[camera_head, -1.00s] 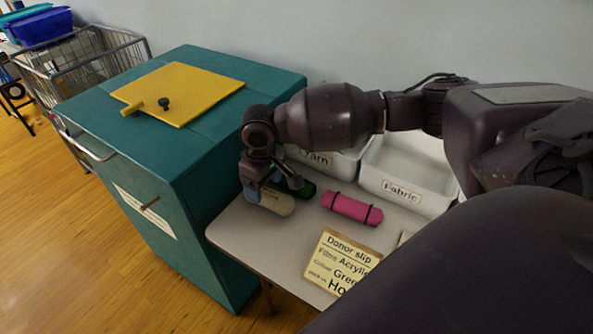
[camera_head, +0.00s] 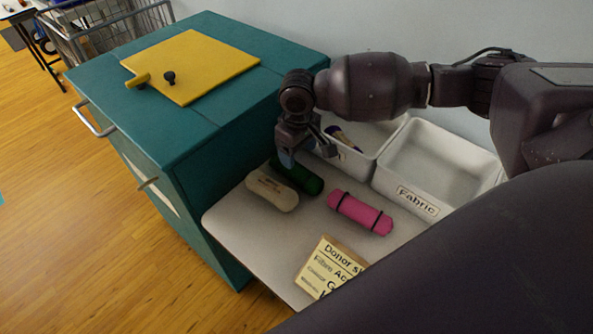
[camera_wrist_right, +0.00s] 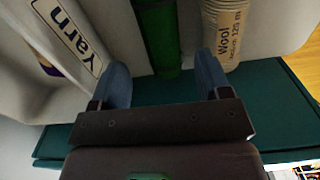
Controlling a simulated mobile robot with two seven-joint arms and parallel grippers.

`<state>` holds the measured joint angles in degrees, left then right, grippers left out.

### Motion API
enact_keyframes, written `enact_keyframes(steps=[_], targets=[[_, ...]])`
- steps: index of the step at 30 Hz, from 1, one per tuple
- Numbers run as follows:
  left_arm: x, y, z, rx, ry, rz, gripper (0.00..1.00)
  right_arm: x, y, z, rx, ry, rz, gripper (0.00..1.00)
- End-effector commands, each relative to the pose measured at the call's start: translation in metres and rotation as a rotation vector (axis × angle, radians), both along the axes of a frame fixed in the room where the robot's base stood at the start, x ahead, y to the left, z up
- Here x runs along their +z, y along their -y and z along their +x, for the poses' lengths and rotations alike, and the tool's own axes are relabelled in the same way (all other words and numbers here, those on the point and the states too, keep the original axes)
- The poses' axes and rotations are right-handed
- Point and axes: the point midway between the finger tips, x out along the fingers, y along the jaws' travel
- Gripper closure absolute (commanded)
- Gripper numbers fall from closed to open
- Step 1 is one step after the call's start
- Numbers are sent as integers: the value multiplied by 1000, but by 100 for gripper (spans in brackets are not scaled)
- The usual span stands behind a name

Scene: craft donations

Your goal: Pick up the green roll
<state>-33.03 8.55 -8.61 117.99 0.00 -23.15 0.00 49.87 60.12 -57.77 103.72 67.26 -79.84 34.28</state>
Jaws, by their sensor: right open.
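The dark green roll (camera_head: 301,177) lies on the small table between a cream wool roll (camera_head: 271,191) and a pink roll (camera_head: 359,212). My right gripper (camera_head: 307,154) is open and empty, above the far end of the green roll, and partly hides that end. In the right wrist view the green roll (camera_wrist_right: 158,35) lies ahead between the two blue fingertips (camera_wrist_right: 162,76), apart from both. The cream wool roll (camera_wrist_right: 224,28) is close beside it, roughly ahead of one finger. My left gripper is not in view.
A white Yarn bin (camera_head: 372,172), with something dark and yellowish inside, and an empty-looking Fabric bin (camera_head: 417,207) stand behind the rolls. A donor slip (camera_head: 329,268) lies nearer. A teal cabinet (camera_head: 200,140) with a yellow lid (camera_head: 190,66) stands at left.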

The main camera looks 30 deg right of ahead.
Motion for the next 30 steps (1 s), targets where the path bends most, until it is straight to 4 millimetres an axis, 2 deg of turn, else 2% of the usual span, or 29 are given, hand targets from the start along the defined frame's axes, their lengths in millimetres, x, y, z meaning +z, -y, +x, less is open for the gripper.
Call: enact_keyframes(steps=[1,4,14,21,24,30], targets=[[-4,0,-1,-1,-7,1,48,-12,0,-1,0,-6,-1,30],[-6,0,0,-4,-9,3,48,-27,0,-1,-1,-7,-1,30],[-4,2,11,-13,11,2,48,-50,0,-1,0,-4,-2,30],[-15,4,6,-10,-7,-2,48,-84,-1,-2,0,-8,-1,30],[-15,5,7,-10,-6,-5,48,-91,-1,-1,1,-4,-1,30],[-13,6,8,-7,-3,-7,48,-90,-1,-1,1,0,-1,30]])
